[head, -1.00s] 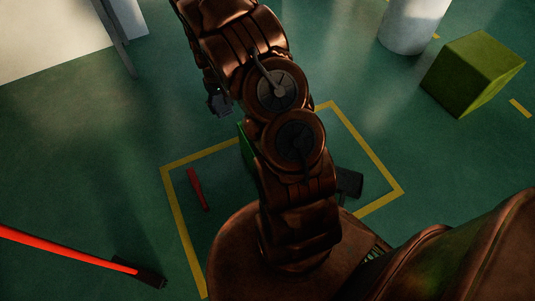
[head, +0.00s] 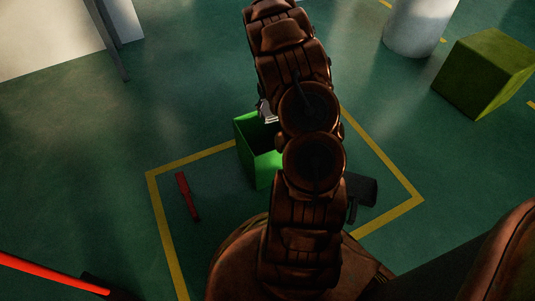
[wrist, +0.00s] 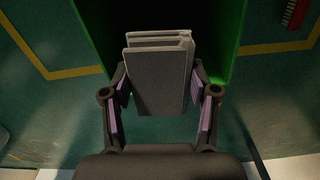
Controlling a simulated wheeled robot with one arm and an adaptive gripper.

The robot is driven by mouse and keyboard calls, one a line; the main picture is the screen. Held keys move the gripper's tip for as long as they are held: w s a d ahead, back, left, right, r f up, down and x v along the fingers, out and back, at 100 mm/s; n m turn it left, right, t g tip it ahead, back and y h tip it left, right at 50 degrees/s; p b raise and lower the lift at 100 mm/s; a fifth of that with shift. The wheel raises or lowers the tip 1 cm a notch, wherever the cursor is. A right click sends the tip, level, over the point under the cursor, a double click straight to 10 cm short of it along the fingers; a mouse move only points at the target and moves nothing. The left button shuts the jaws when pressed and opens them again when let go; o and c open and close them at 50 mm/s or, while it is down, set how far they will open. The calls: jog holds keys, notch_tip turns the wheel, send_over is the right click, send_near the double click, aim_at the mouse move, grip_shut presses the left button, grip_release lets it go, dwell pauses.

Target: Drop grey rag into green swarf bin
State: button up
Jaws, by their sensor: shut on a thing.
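The green swarf bin (head: 262,168) stands on the floor, open at the top, partly hidden behind my arm in the head view. In the wrist view its green wall (wrist: 232,40) and dark inside lie beyond my gripper. My gripper (wrist: 160,88) is shut on the grey rag (wrist: 158,78), which looks like a stiff folded block. The rag's far end overlaps the bin's dark opening in the wrist view; its height over the rim is unclear.
A yellow floor line (head: 160,220) surrounds the bin. Inside it lie a red bar (head: 187,197) and a dark object (head: 362,190). An olive-green cube (head: 485,70) and a white column (head: 420,25) stand at right. A glowing red bar (head: 50,275) is at lower left.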

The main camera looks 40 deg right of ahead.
jog(key=shift+s+d+f, duration=0.15)
jog(key=shift+d+f, duration=0.1)
jog(key=shift+f, duration=0.15)
notch_tip(320, 180, down, 6)
jog(key=b, duration=0.2)
jog(key=shift+r+b, duration=0.1)
jog(key=shift+b, duration=0.2)
jog(key=o, duration=1.1)
jog(key=shift+r, duration=0.1)
notch_tip(320, 180, up, 12)
jog(key=shift+f, duration=0.1)
